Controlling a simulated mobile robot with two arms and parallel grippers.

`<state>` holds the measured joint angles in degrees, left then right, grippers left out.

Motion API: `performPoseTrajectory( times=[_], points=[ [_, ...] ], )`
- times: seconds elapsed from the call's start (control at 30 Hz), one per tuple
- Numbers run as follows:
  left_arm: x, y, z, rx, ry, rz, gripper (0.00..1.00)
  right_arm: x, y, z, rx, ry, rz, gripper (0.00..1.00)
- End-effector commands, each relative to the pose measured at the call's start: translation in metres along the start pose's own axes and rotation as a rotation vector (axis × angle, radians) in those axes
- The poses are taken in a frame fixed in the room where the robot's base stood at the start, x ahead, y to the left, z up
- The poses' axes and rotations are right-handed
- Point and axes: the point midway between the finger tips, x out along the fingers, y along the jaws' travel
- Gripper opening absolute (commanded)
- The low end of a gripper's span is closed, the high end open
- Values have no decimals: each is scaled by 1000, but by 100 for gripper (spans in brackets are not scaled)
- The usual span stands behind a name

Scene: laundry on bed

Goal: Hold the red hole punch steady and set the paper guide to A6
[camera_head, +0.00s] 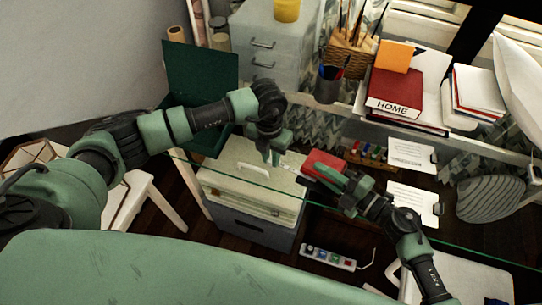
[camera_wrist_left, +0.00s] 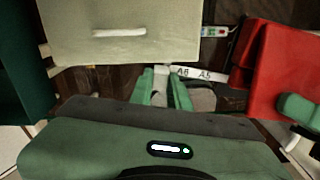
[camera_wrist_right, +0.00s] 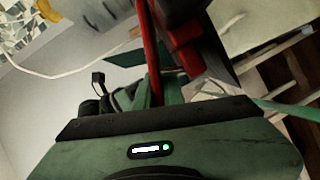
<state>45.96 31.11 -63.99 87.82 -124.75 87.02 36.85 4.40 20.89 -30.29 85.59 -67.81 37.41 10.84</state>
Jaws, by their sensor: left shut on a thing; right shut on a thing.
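The red hole punch (camera_head: 325,163) is held above the glass desk. It also shows at the right of the left wrist view (camera_wrist_left: 287,65) and at the top of the right wrist view (camera_wrist_right: 152,45). My right gripper (camera_head: 345,184) is shut on the punch. The white paper guide (camera_wrist_left: 203,74) sticks out from the punch toward my left gripper, with the marks A6 and A5 readable. My left gripper (camera_head: 275,153) is shut on the outer end of the guide; its fingers (camera_wrist_left: 167,88) hide that end. Which mark the guide is set to cannot be told.
A pale drawer box (camera_head: 250,190) stands below my left gripper. A dark green panel (camera_head: 200,85), red HOME book (camera_head: 395,92) and pen cup (camera_head: 328,86) are behind. White cards (camera_head: 412,155) lie right. A power strip (camera_head: 328,256) is on the floor.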

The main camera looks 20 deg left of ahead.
Motion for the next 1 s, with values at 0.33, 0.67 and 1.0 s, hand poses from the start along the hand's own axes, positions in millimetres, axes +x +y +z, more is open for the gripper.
performPoseTrajectory(
  times=[0.33,0.67,1.0],
  points=[
    [0,0,1,0,-2,-1,0,-2,-8,2,4,-8,-14,0],
    [0,-3,1,2,-3,-1,0,-2,-8,2,4,-7,-14,0],
    [-1,-31,1,1,-4,-1,0,-2,-8,2,5,-7,-14,0]
  ],
)
